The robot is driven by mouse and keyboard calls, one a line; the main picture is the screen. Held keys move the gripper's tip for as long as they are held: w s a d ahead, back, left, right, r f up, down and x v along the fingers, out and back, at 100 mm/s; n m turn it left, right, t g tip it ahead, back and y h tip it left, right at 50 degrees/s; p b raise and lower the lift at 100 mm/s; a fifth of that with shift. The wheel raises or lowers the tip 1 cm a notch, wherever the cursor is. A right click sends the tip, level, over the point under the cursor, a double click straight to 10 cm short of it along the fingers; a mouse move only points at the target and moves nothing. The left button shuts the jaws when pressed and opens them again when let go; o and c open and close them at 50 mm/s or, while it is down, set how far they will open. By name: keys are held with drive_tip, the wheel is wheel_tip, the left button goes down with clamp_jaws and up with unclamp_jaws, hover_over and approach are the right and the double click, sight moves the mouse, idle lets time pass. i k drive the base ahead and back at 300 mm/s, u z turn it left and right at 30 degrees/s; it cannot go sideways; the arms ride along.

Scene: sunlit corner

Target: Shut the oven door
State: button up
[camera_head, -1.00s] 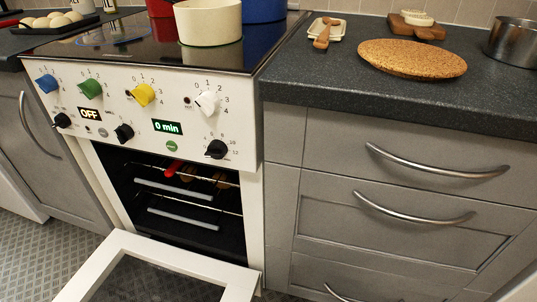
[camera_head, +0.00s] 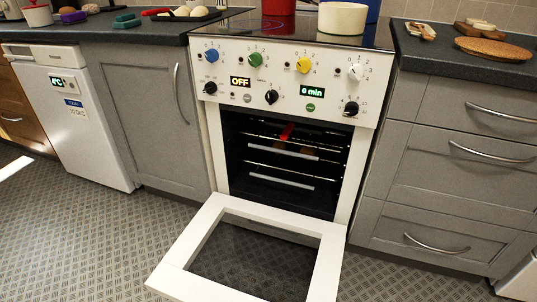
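The oven (camera_head: 288,78) is a white cooker in the middle of the head view, set between grey cabinets. Its door (camera_head: 328,268) is open, folded down and out toward me, with a white frame around a dark glass pane (camera_head: 255,262). The dark oven cavity (camera_head: 285,165) is exposed, with racks (camera_head: 282,180) inside. Something red (camera_head: 287,132) and something brownish lie on the upper rack. The display reads OFF and 0 min. My gripper is not in view.
Patterned floor (camera_head: 90,245) is clear to the left of the door. Grey drawers (camera_head: 450,160) stand to the right and a grey cabinet (camera_head: 145,115) to the left. A white appliance (camera_head: 75,115) is further left. A cream pot (camera_head: 342,18) and a red pot (camera_head: 279,8) stand on the hob.

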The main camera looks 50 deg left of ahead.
sight(170, 280)
drive_tip(key=z, duration=0.05)
drive_tip(key=k, duration=0.45)
drive_tip(key=u, duration=1.7)
drive_tip(key=k, duration=0.45)
drive_tip(key=u, duration=0.7)
drive_tip(key=i, duration=0.1)
drive_tip(key=u, duration=1.05)
